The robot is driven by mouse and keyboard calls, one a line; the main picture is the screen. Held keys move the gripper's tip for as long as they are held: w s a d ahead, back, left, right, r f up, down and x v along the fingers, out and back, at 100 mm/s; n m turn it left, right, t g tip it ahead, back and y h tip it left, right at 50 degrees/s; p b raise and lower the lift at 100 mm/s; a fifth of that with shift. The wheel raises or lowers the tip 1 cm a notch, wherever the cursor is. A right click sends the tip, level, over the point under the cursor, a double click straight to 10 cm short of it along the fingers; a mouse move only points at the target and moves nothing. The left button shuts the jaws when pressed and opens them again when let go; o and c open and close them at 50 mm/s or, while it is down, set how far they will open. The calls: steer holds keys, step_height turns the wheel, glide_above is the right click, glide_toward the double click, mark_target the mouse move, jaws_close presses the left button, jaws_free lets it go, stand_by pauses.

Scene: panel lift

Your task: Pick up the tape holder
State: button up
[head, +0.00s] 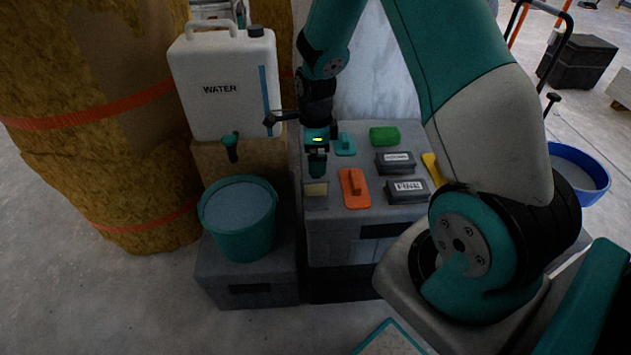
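My gripper (317,170) points down over the left part of the grey box top, near its left edge. Its fingers are small and dark here, and I cannot tell whether they are apart or closed. Nothing in view can be clearly made out as a tape holder. A small beige block (316,189) lies just in front of the gripper. An orange hand float (354,188) lies to its right, and a teal handled tool (345,146) lies behind and to the right. What is directly under the gripper is hidden.
The grey box (345,222) also carries a green sponge (384,136), two dark blocks, one marked FINE (407,190), and a yellow tool (433,170). A white water canister (222,85) and teal bucket (239,232) stand close on the left.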

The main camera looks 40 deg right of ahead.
step_height(320, 180, down, 3)
steer(key=shift+r, duration=0.2)
steer(key=c, duration=1.3)
steer(key=shift+r, duration=0.1)
step_height(320, 180, up, 20)
steer(key=p, duration=0.2)
steer(key=shift+p, duration=0.3)
